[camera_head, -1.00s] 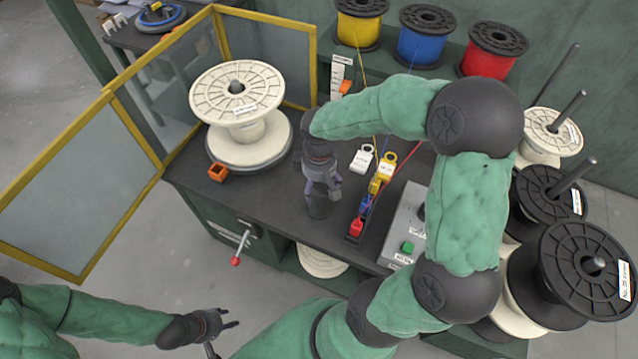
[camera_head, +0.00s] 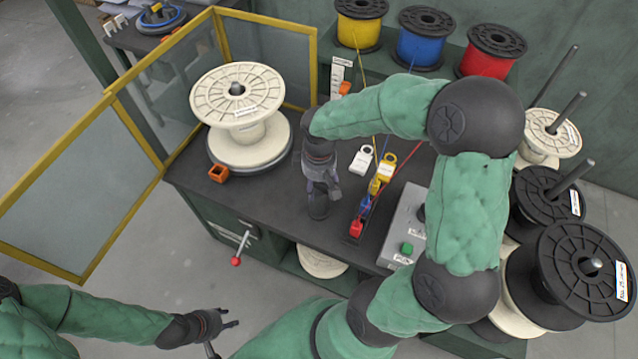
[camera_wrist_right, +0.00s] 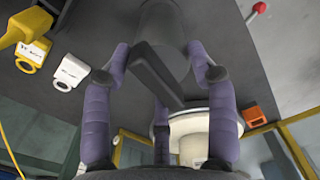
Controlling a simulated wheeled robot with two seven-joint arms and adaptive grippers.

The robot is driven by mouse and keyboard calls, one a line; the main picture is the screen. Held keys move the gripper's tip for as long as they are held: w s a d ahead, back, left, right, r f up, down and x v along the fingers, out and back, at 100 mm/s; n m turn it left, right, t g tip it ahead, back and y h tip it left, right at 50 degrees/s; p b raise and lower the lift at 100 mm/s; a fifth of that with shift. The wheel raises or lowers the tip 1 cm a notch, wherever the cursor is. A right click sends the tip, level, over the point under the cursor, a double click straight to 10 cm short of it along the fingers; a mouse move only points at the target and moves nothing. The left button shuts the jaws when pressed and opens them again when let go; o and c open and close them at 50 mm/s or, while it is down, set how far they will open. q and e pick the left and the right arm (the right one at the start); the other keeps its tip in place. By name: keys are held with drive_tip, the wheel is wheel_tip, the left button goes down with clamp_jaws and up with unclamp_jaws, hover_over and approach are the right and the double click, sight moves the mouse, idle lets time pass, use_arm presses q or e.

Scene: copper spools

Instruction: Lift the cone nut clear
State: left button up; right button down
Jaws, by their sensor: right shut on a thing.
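The cone nut (camera_head: 318,206) is a dark grey rounded piece with a flat bar across it, low over the dark bench top. In the right wrist view the nut (camera_wrist_right: 163,40) and its bar sit between the purple-padded fingers. My right gripper (camera_head: 321,192) points down and is shut on the nut; its fingers also show in the wrist view (camera_wrist_right: 160,72). I cannot tell whether the nut touches the bench. My left gripper (camera_head: 230,318) is open and empty at the lower left, away from the bench.
A cream spool (camera_head: 237,95) stands on a round base left of my right gripper, with an orange block (camera_head: 218,173) near it. White (camera_head: 362,160) and yellow (camera_head: 386,166) tags and wires lie to the right. A yellow-framed guard (camera_head: 85,185) stands open at the left.

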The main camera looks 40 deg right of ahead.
drive_tip(key=shift+r+p, duration=2.25)
drive_tip(key=shift+r, duration=0.7)
